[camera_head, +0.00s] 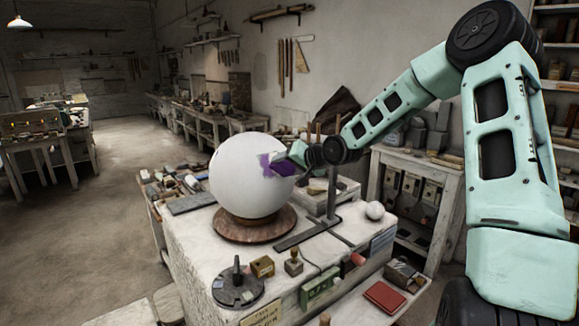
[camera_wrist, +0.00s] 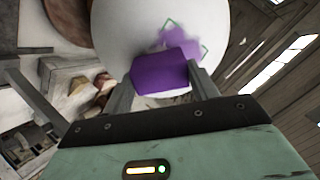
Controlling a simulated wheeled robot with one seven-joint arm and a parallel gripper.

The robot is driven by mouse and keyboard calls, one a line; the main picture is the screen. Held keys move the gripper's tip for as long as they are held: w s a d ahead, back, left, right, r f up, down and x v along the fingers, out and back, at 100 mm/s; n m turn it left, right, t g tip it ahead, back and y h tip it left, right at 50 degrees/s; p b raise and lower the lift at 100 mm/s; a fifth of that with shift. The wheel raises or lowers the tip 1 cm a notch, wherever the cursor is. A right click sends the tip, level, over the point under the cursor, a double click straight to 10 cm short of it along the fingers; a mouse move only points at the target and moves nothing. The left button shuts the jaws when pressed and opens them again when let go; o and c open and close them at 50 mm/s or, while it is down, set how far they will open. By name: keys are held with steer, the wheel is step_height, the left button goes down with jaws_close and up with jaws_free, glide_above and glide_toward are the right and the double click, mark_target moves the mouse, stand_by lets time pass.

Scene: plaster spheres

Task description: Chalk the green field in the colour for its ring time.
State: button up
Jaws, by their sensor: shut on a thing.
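A large white plaster sphere (camera_head: 236,180) sits on a round wooden base (camera_head: 245,232) on the workbench. My gripper (camera_head: 292,157) is at its right side, shut on a purple chalk block (camera_head: 283,168). In the wrist view, the purple chalk (camera_wrist: 162,78) sits between my gripper's fingers (camera_wrist: 162,72), close against the sphere (camera_wrist: 115,40). A purple patch (camera_wrist: 180,38) lies on the sphere inside thin green corner marks, partly hidden by the chalk. The patch also shows in the head view (camera_head: 267,165). I cannot tell if chalk and sphere touch.
A dark metal stand (camera_head: 325,205) is just right of the sphere. A dark disc with a peg (camera_head: 238,287), a green device (camera_head: 320,288), a red book (camera_head: 384,297) and a small white ball (camera_head: 375,210) are around the bench. Open floor (camera_head: 90,220) lies to the left.

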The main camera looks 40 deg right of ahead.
steer(key=shift+s+d+f+p, duration=0.15)
steer(key=shift+d+p, duration=0.15)
steer(key=shift+d+f, duration=0.45)
steer(key=shift+w+a+r, duration=0.2)
steer(key=shift+a+r, duration=0.45)
steer(key=shift+a, duration=0.1)
steer(key=shift+w+a+r, duration=0.15)
steer(key=shift+a+r, duration=0.45)
steer(key=shift+a, duration=0.15)
stand_by(1.2)
